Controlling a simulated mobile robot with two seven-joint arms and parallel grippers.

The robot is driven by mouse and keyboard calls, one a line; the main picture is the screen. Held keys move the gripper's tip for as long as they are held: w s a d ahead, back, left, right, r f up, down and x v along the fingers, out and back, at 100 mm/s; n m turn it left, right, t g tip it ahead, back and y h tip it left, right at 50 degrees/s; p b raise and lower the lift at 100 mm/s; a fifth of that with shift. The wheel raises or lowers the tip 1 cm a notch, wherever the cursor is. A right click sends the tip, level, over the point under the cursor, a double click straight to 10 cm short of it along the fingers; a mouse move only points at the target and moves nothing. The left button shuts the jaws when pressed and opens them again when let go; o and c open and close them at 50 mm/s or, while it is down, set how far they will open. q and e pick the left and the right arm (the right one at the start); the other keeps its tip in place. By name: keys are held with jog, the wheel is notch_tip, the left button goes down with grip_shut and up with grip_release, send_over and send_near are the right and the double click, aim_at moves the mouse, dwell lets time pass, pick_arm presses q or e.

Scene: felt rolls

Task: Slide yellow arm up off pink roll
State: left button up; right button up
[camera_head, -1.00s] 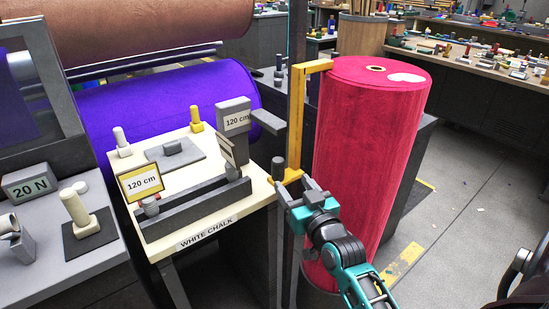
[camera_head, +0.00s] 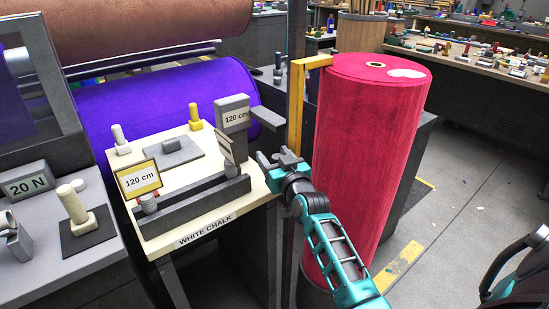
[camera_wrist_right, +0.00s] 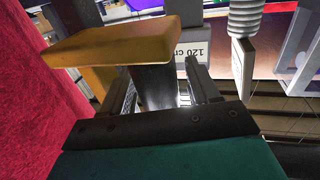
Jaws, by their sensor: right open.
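The pink roll (camera_head: 365,150) stands upright right of centre in the head view and fills the left edge of the wrist view (camera_wrist_right: 35,90). The yellow arm (camera_head: 296,105) is a bracket on a dark upright post (camera_head: 295,25). Its top bar reaches right to the roll's top rim, and its long bar runs down beside the roll. My right gripper (camera_head: 278,160) is open at the arm's lower end, hiding that end in the head view. In the wrist view a yellow block (camera_wrist_right: 115,45) sits just beyond the jaws, with a dark post between the fingers; contact is unclear.
A cream table (camera_head: 240,208) marked WHITE CHALK, with 120 cm signs and grey fixtures, stands just left of my right gripper. A purple roll (camera_head: 160,95) lies behind it. A grey bench (camera_head: 90,260) is at left. Open floor (camera_head: 470,200) lies right of the pink roll.

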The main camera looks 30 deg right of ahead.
pick_arm(q)
jog(key=shift+s+f, duration=0.1)
jog(key=shift+s, duration=0.1)
pick_arm(e)
grip_shut()
dwell(0.3)
jog(key=shift+r, duration=0.1)
